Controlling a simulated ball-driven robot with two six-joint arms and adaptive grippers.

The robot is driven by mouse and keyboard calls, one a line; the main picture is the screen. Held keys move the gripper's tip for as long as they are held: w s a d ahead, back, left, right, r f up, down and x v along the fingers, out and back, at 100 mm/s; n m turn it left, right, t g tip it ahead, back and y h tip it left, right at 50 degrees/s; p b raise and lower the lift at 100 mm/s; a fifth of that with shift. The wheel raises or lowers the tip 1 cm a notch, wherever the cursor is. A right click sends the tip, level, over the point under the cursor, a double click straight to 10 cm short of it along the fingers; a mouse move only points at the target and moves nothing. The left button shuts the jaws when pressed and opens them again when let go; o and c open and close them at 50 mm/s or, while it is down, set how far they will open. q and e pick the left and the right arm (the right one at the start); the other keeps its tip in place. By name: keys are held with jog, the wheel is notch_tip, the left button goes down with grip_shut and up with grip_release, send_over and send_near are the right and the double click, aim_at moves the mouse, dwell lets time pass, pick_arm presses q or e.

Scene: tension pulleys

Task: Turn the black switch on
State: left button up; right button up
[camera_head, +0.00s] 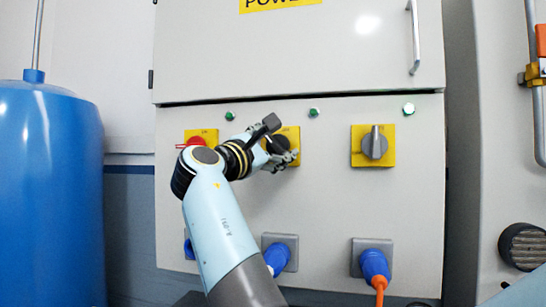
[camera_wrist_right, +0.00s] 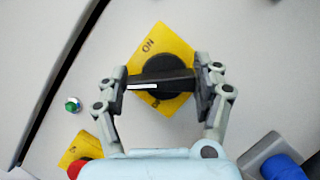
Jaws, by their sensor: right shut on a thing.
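The black switch (camera_wrist_right: 176,81) is a round knob with a bar handle on a yellow plate (camera_wrist_right: 170,42) marked "ON". In the wrist view the handle lies nearly level, its white mark at the left end and not lined up with the "ON" lettering. My right gripper (camera_wrist_right: 162,88) is shut on the handle, one finger at each end. In the head view the black switch (camera_head: 279,143) is partly hidden behind my right gripper (camera_head: 281,143). Lettering on the plate's lower part is partly covered by the knob. My left gripper is not in view.
A red switch (camera_head: 195,142) is left of the black one and a grey switch (camera_head: 374,146) is to its right. Green lights (camera_head: 314,112) sit above. Blue plugs (camera_head: 277,258) are below. A blue tank (camera_head: 48,190) stands left. The cabinet door handle (camera_head: 414,38) projects above.

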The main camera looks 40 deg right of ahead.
jog(key=m+g+y+b, duration=0.1)
jog(key=m, duration=0.5)
jog(key=m+g+y, duration=0.1)
jog(key=m, duration=0.1)
jog(key=shift+s+d+g, duration=0.1)
jog(key=shift+g, duration=0.2)
jog(key=shift+m, duration=0.5)
jog(key=o, duration=1.2)
jog(key=shift+c, duration=0.2)
jog(key=shift+r, duration=0.1)
